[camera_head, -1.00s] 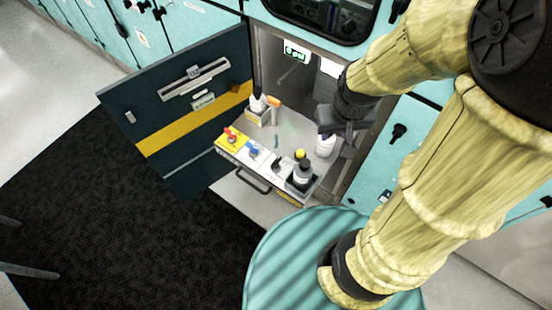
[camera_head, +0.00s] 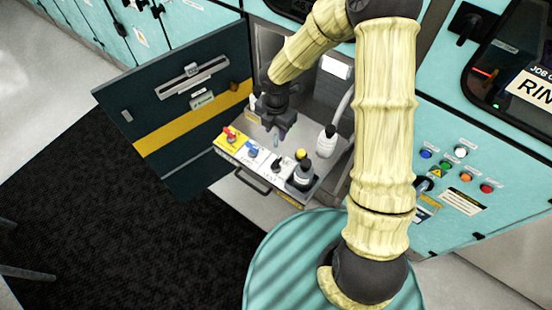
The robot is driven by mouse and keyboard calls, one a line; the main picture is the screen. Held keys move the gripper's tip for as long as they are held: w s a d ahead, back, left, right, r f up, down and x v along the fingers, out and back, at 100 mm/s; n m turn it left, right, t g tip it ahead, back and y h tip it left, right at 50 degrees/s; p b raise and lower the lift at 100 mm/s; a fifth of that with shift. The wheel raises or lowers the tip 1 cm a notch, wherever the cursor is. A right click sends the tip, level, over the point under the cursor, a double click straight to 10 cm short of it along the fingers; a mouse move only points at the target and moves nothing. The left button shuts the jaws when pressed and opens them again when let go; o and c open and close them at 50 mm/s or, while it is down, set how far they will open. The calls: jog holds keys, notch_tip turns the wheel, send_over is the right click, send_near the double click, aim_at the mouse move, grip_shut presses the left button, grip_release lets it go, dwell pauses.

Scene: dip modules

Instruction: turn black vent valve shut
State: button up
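The black valve handle (camera_head: 277,164) sits on the front panel of the pulled-out drawer, right of the blue valve (camera_head: 251,152) and the red valve (camera_head: 229,133). Its lettering is too small to read. My gripper (camera_head: 282,128) is over the drawer, behind and above the blue and black valves, pointing down and apart from the black handle. The gripper is small and dark here, so I cannot tell how far its fingers are apart.
The open dark door (camera_head: 175,120) is on the left.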

aim_at(276, 161)
jog(key=shift+d, duration=0.2)
notch_tip(276, 161, down, 17)
jog(key=shift+s+a+f+b, duration=0.1)
jog(key=shift+f+b, duration=0.05)
jog(key=shift+b, duration=0.15)
dwell(0.4)
jog(key=shift+c, duration=0.5)
grip_shut()
